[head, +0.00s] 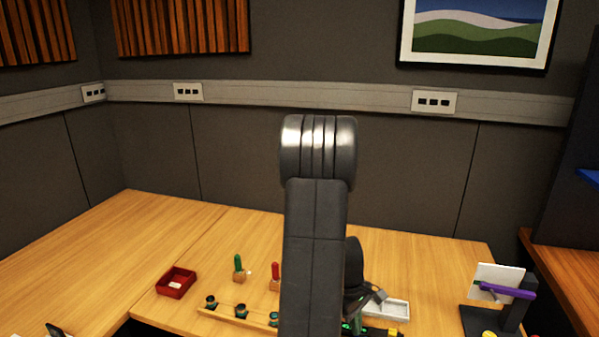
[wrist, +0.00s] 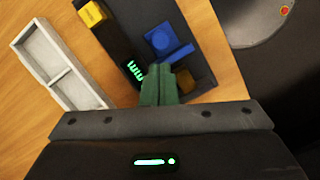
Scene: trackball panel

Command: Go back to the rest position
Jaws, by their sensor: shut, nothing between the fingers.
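My gripper (wrist: 162,80) shows in the wrist view with its two green fingers together and nothing between them. The fingertips are over or near a dark panel (wrist: 118,32) that carries a yellow block (wrist: 92,14), a blue square part (wrist: 160,40) and green lit marks. I cannot tell whether the fingers touch the panel. In the head view my raised arm hides the middle of the desk and most of the gripper.
A white divided tray (wrist: 58,65) lies beside the panel and also shows in the head view (head: 388,309). On the wooden desk (head: 110,250) are a red box (head: 176,282), a green-handled item (head: 239,268), a red-handled item (head: 275,275), a wooden rail with dark knobs (head: 225,313) and a stand with a purple bar (head: 508,290). The far left desk is clear.

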